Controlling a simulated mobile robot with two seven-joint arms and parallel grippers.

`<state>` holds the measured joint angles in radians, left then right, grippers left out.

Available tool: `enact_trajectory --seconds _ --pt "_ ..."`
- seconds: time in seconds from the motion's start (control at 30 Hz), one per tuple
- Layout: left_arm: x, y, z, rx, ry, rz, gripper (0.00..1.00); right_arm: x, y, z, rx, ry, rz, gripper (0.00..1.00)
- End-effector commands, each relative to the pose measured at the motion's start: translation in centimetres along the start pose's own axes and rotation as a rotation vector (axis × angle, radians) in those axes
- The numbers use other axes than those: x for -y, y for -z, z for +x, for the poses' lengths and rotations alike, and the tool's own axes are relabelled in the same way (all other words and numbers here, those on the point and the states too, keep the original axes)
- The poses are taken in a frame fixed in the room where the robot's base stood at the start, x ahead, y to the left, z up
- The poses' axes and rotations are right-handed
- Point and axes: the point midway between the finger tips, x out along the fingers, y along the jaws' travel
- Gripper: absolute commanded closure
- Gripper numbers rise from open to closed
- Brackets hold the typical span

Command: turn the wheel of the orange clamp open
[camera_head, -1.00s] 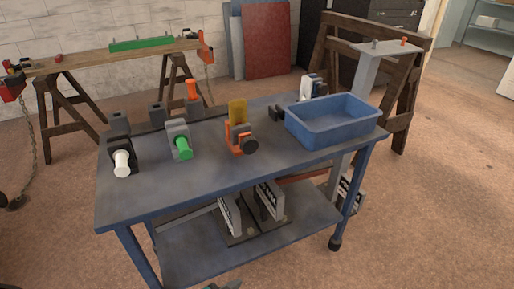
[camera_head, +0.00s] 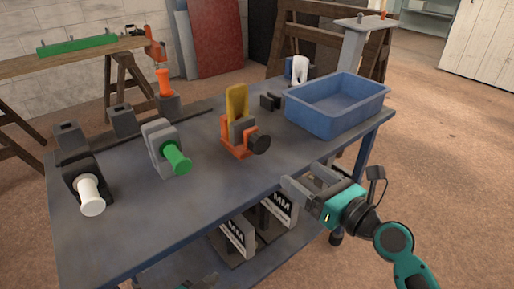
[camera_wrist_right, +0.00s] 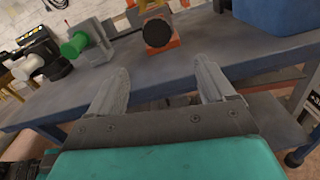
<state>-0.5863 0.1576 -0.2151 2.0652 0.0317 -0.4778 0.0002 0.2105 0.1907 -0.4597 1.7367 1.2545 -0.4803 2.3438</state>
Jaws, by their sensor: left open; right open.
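The orange clamp (camera_head: 228,144) stands on the blue workbench (camera_head: 200,222), with a yellow block (camera_head: 237,103) upright in it. Its black wheel (camera_head: 261,144) faces the near side. My right gripper (camera_head: 304,183) is open and empty, by the bench's near edge, right of and nearer than the wheel and apart from it. In the right wrist view, the black wheel (camera_wrist_right: 157,33) lies beyond and above the gap between the open fingers (camera_wrist_right: 162,84).
A grey clamp with a green handle (camera_head: 177,158) and a black one with a white handle (camera_head: 91,195) stand to the left. A blue bin (camera_head: 335,112) stands at the right. An orange-handled piece (camera_head: 164,84) is behind. The bench top before the orange clamp is clear.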

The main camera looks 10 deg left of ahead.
Motion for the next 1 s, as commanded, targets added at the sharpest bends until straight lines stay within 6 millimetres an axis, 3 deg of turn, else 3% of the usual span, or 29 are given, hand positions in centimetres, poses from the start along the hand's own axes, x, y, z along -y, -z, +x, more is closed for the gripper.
enact_trajectory --seconds 0.27,0.7,1.0 --pt "-0.2 0.0 0.3 -0.011 -0.002 -0.010 0.57 -0.2 -0.5 2.3 0.014 -0.021 0.080 0.18" --pt "-0.3 -2.8 1.6 0.002 -0.003 -0.017 0.57 -0.4 -0.5 11.0 0.013 -0.020 0.074 0.18" --pt "-0.1 -3.5 2.0 0.003 -0.002 -0.009 0.57 -0.4 -0.6 13.2 0.011 -0.018 0.076 0.18"
